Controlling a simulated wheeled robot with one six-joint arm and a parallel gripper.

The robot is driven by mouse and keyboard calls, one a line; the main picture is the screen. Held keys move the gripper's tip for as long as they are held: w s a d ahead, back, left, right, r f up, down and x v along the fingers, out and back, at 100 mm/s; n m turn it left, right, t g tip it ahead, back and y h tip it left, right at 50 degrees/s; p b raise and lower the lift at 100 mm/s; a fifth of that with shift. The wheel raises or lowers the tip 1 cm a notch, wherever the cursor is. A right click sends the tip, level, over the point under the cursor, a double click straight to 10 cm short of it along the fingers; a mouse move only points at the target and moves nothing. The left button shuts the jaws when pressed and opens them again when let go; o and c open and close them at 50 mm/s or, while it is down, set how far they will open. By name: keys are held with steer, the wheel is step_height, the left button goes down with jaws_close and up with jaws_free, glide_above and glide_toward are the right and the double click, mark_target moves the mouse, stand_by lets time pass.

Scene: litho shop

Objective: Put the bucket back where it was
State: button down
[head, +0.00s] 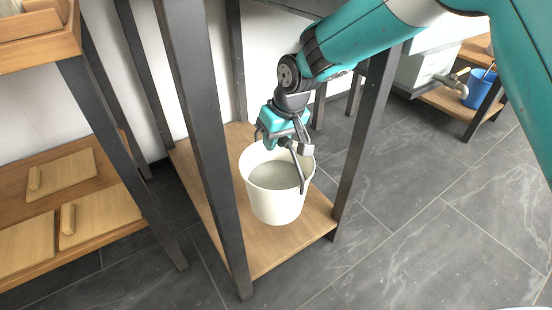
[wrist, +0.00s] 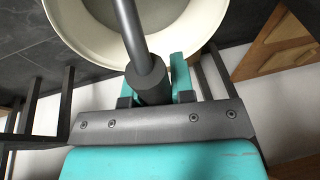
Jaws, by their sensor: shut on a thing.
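A cream-white bucket (head: 275,203) with a dark grey handle (head: 299,170) is upright over the low wooden shelf (head: 262,255) of a dark-framed stand. I cannot tell whether its base touches the board. My gripper (head: 292,146) is at the bucket's top, shut on the handle. In the wrist view the bucket's rim (wrist: 92,50) fills the top, and the handle (wrist: 132,35) runs down into my gripper (wrist: 152,88). The inside of the bucket looks greyish; I cannot tell whether it holds anything.
Dark posts (head: 207,150) of the stand rise on both sides of the bucket. Left is a wooden rack (head: 85,238) with flat boards with handles. At the far right a blue bucket (head: 479,90) stands on a low shelf near a tap (head: 446,82). The tiled floor (head: 430,240) at right is clear.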

step_height(320, 180, down, 9)
steer(key=b, duration=0.5)
steer(key=shift+r, duration=0.15)
steer(key=shift+w, duration=0.1)
steer(key=c, duration=1)
jaws_free()
steer(key=shift+f, duration=0.3)
steer(key=p+v, duration=0.6)
steer(key=v, duration=0.6)
steer(key=shift+d+r, duration=0.1)
